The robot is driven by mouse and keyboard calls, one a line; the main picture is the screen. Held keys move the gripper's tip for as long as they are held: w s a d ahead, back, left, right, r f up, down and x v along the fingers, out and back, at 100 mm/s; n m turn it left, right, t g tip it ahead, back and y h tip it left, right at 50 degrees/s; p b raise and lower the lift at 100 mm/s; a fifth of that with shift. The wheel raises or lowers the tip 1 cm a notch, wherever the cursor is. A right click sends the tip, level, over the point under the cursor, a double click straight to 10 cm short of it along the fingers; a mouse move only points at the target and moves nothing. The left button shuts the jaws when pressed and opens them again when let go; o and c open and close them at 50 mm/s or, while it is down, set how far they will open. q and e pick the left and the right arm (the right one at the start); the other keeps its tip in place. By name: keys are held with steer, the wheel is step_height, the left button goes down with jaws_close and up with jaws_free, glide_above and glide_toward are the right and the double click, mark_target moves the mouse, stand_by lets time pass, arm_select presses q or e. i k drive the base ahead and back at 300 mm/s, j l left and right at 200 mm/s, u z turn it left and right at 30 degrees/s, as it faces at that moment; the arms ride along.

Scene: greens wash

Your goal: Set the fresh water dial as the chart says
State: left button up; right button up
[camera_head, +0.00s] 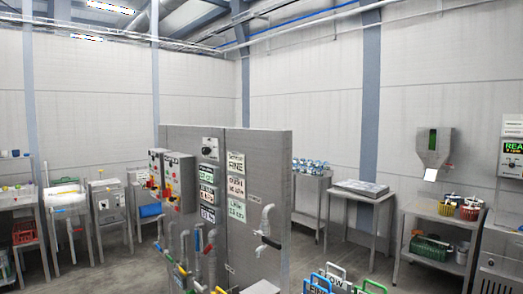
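A grey panel (265,165) stands in the middle of the room. A small white box with a dark round knob (210,148) is near its top; I cannot tell whether it is the fresh water dial, nor read its setting. White cards with green and black print hang beside and below it. One card at the top right (236,163) shows the word FINE; the smaller print is too small to read for sure. I cannot tell which card is the chart. Neither of my grippers is in view.
Grey control boxes (181,178) with coloured buttons and several pipes are at the panel's left. A pipe with a black-handled valve (269,240) is on its right part. Steel tables and sinks line the walls. Coloured handled signs (336,273) stand at the bottom. Floor shows between.

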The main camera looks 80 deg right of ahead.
mark_target(206, 150)
steer(key=z, duration=2.4)
